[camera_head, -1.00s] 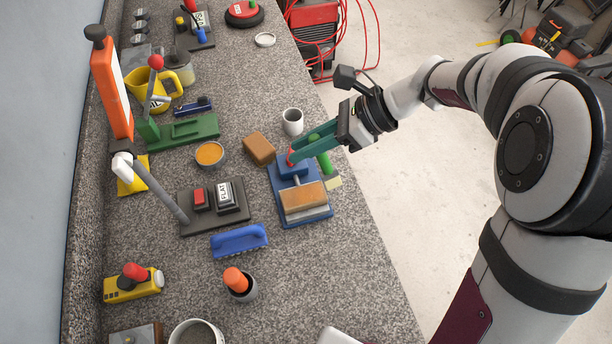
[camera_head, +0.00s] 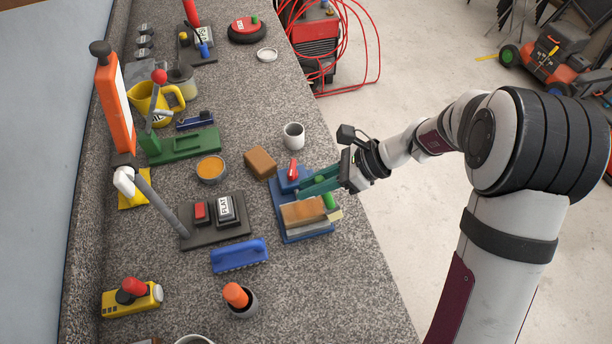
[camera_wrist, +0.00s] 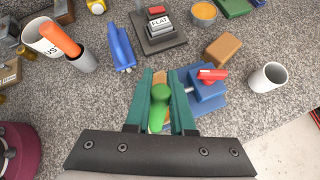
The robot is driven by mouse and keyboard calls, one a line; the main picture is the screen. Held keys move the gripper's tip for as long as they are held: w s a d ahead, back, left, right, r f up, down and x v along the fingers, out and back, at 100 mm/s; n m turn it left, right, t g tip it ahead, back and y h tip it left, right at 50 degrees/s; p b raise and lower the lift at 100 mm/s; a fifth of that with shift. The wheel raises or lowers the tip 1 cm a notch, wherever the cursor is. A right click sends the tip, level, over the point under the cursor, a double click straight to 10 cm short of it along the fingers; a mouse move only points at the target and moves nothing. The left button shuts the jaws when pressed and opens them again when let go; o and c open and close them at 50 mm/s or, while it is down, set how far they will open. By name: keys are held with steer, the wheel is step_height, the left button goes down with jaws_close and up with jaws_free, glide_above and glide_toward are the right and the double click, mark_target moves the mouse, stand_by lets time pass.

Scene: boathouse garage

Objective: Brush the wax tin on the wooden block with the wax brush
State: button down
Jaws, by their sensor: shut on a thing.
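My gripper (camera_head: 304,188) is shut on the wax brush, whose green handle (camera_head: 328,201) and pale bristles (camera_head: 336,214) show at the right end of a wooden block (camera_head: 302,212). This block sits in a blue vise (camera_head: 290,232) with a red handle. I cannot tell whether the bristles touch the wood. In the wrist view, the green handle (camera_wrist: 160,97) stands between my teal fingers and hides most of the block. The round wax tin (camera_head: 211,169), filled with orange wax, stands left of a loose brown block (camera_head: 260,162); it also shows at the top of the wrist view (camera_wrist: 204,13).
A white cup (camera_head: 293,136) stands behind the vise. A dark plate with a FLAT button (camera_head: 226,208) and a blue brush (camera_head: 239,256) lie to its left. An orange-handled tool stands in a grey cup (camera_head: 241,305). The bench front right is clear.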

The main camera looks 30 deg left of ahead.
steer(key=shift+w+d+f, duration=1.5)
steer(key=shift+w+d, duration=1.2)
steer(key=shift+w, duration=0.7)
steer(key=shift+s+a, duration=3.2)
steer(key=shift+s, duration=0.05)
steer(key=shift+a, duration=0.55)
steer(key=shift+w, duration=0.3)
steer(key=shift+w+d, duration=3.25)
steer(key=shift+d, duration=0.05)
step_height(320, 180, up, 12)
steer(key=shift+w+d, duration=0.2)
steer(key=shift+d, duration=0.05)
